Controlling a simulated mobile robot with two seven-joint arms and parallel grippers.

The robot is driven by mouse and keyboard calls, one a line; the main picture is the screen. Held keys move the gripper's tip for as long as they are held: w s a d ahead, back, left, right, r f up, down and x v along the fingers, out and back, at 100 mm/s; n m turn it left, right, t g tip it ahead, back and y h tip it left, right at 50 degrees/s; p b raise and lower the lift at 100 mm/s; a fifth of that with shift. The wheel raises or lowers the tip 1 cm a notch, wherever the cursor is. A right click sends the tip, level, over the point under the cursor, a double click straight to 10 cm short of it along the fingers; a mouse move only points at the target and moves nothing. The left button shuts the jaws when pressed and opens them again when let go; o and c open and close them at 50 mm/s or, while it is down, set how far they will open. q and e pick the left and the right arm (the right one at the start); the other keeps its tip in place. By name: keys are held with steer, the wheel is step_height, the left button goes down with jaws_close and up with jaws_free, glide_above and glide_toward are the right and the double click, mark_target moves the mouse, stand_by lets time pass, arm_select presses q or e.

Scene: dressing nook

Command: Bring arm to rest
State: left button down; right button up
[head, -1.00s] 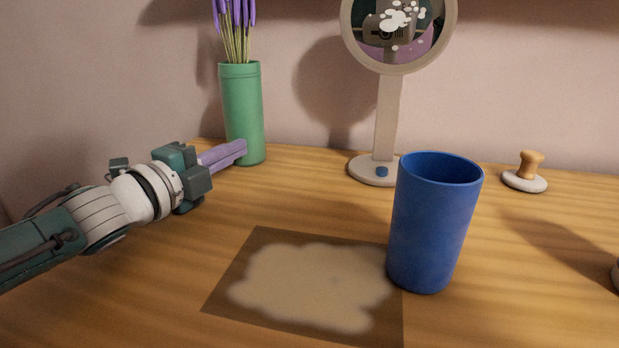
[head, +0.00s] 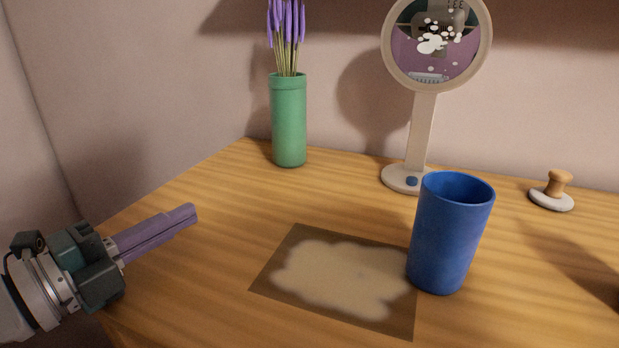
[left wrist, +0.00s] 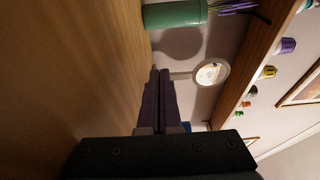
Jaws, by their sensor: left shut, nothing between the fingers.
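My left gripper (head: 190,212) is at the left side of the head view, over the table's left edge. Its purple fingers are shut with nothing between them and point right. In the left wrist view the shut fingers (left wrist: 159,75) point toward the mirror. The gripper is apart from the objects on the table. My right gripper is not in view.
A blue cup (head: 449,235) stands at the right edge of a dark mat with a pale patch (head: 340,278). Behind are a green vase (head: 289,125) with purple flowers, a round mirror (head: 421,135) on a stand, and a wooden-knobbed stamp-like object (head: 555,190). The table's left part is clear.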

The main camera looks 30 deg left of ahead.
arm_select(q)
steer(key=shift+s, duration=0.75)
steer(key=w+d+r+n+g+y+p, duration=0.1)
steer(key=d+r+n+g+y+p, duration=0.15)
steer(key=r+n+p, duration=0.45)
steer(key=d+r+n+g+y+p, duration=0.1)
steer(key=r+n+g+p, duration=0.25)
steer(key=r+p, duration=0.45)
steer(key=s+d+r+n+g+h+p, duration=0.3)
steer(key=s+d+r+n+g+p, duration=0.4)
steer(key=s+d+r+p, duration=0.85)
steer(key=w+a+r+p, duration=0.1)
steer(key=w+r+p, duration=0.1)
steer(key=r+p, duration=1.3)
steer(key=w+a+r+m+g+p, duration=0.1)
steer(key=a+r+p, duration=0.1)
steer(key=r+p, duration=1.4)
steer(key=p, duration=0.6)
steer(key=shift+w+r, duration=0.15)
steer(key=shift+w, duration=0.2)
